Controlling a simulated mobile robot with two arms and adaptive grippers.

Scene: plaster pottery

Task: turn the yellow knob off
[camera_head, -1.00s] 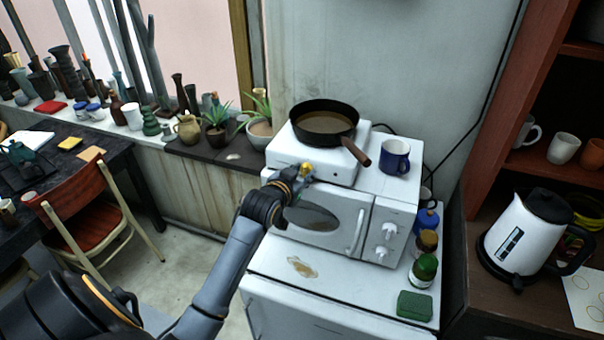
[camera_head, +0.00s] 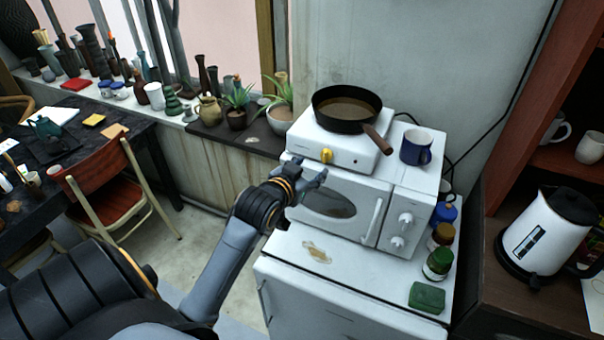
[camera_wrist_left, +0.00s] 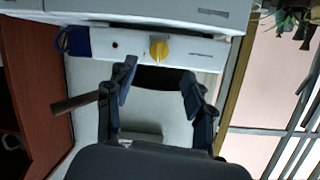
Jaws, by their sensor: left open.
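The yellow knob (camera_head: 327,156) is on the front face of a white hot plate (camera_head: 362,157), which stands on top of a white microwave. The knob also shows in the left wrist view (camera_wrist_left: 159,49), beyond and between the fingers. My left gripper (camera_head: 308,178) is open, in front of the microwave's upper left, a little below and left of the knob and apart from it. In the left wrist view the open left gripper (camera_wrist_left: 156,82) has nothing between its fingertips. A dark pan (camera_head: 347,110) with a brown handle sits on the hot plate. My right gripper is not in view.
The microwave (camera_head: 368,205) stands on a white cabinet. A blue mug (camera_head: 416,147) is right of the hot plate. Bottles (camera_head: 438,262) and a green sponge (camera_head: 427,297) are by the microwave's right side. A white kettle (camera_head: 546,236) stands farther right. Potted plants line the ledge at left.

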